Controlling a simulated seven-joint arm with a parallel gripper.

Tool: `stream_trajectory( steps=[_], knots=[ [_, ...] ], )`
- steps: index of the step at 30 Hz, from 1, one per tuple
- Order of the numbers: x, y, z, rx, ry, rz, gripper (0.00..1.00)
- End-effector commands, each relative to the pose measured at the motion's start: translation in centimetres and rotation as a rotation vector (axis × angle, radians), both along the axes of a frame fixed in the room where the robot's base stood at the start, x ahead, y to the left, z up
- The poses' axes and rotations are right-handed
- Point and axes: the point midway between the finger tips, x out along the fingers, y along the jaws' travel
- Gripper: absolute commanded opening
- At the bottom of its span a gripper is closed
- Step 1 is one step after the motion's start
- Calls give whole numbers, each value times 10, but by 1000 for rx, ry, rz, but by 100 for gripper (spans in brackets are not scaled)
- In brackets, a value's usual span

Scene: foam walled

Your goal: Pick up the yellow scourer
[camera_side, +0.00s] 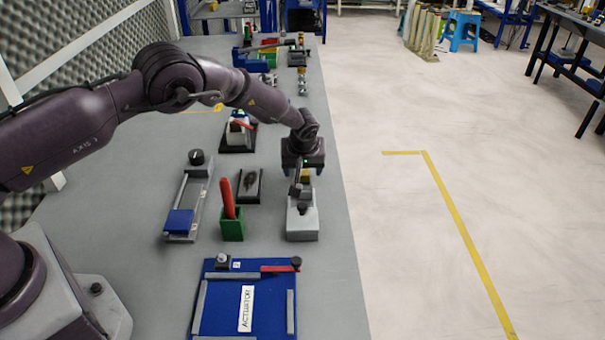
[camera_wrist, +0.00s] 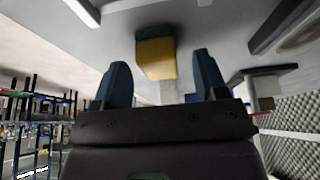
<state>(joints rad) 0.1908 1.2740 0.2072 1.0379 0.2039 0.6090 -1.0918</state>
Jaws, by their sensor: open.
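The yellow scourer (camera_wrist: 156,58) has a dark green layer along one side. In the wrist view it shows between and beyond my two dark fingers, with visible space on either side of it. A small yellow patch of it (camera_side: 305,175) shows in the side view, mostly hidden by my gripper. My gripper (camera_side: 299,187) points down near the bench's right edge, fingers apart and empty. I cannot tell how far the fingertips are from the scourer.
A light grey block (camera_side: 302,222) stands close in front of my gripper. Left of it are a green holder (camera_side: 232,230) with a red item and a small black tray (camera_side: 249,186). A blue board (camera_side: 245,300) lies nearer. The bench edge drops off at right.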

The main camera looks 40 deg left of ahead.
Motion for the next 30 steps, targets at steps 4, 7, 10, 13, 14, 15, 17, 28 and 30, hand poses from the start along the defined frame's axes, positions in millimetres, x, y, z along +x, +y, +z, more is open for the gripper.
stream_trajectory(
  steps=[4, 7, 10, 13, 14, 15, 17, 28, 30],
  knots=[
    [1, 1, -3, -1, -1, 0, 66],
    [1, 1, -3, -1, -1, 1, 66],
    [1, 1, -3, -1, -1, 1, 48],
    [1, 1, -2, -1, -1, 1, 25],
    [1, 1, -2, -1, -1, 1, 18],
    [1, 1, -2, -1, -1, 1, 12],
    [1, 1, -2, 0, -2, 1, 12],
    [2, 1, 7, -1, -4, 1, 12],
    [2, 1, 15, -1, -5, 0, 12]
  ],
)
